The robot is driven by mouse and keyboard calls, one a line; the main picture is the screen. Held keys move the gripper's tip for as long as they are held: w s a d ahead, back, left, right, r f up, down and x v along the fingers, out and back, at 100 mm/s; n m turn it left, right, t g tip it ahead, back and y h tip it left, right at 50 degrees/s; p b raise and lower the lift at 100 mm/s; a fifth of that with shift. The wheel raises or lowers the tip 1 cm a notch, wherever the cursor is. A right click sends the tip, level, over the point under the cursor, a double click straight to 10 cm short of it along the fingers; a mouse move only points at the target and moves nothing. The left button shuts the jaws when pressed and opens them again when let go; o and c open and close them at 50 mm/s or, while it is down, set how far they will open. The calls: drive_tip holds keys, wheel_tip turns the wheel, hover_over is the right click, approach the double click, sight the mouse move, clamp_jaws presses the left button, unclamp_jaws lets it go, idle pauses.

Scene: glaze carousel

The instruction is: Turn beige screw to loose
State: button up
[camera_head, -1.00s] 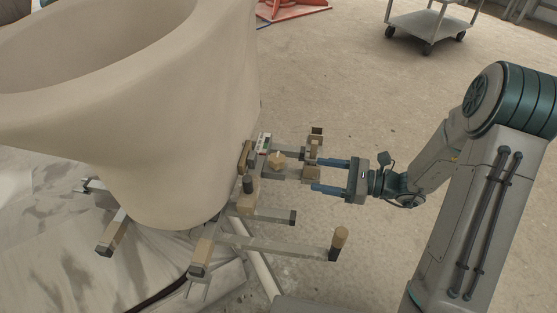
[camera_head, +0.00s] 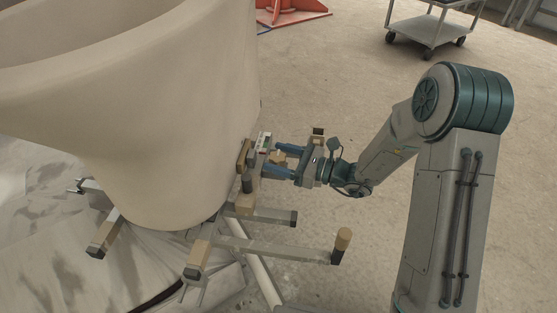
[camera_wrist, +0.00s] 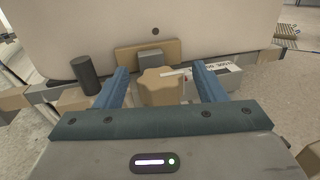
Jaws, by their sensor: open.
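The beige screw (camera_wrist: 160,88) is a lobed knob in front of the large beige vessel. In the wrist view it sits between the two blue fingers of my gripper (camera_wrist: 164,84), with a gap on each side. In the head view the screw (camera_head: 278,157) shows between the fingertips, partly hidden. My gripper (camera_head: 274,159) is open and reaches in from the right. A white pointer strip and a marked label plate (camera_wrist: 220,72) lie just right of the screw; I cannot read the marking.
The large beige vessel (camera_head: 150,130) stands on a metal frame at the left. A dark cylinder (camera_wrist: 85,74) stands left of the fingers. A grey cart (camera_head: 430,28) stands far off; the floor between is clear.

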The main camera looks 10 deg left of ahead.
drive_tip(key=shift+a, duration=0.4)
drive_tip(key=c, duration=1)
drive_tip(key=shift+o, duration=0.2)
drive_tip(key=shift+r+g+p, duration=0.1)
drive_tip(key=shift+g+p, duration=0.2)
drive_tip(key=n+g+p, duration=0.3)
drive_tip(key=g, duration=0.2)
drive_tip(key=shift+w+n, duration=0.1)
drive_tip(key=shift+n, duration=0.3)
drive_tip(key=shift+n+g+h+p, duration=0.85)
drive_tip(key=shift+n+g, duration=0.45)
drive_tip(key=shift+g, duration=0.6)
drive_tip(key=shift+n+g+h+p, duration=0.85)
drive_tip(key=shift+n+g, duration=0.45)
drive_tip(key=shift+g, duration=0.6)
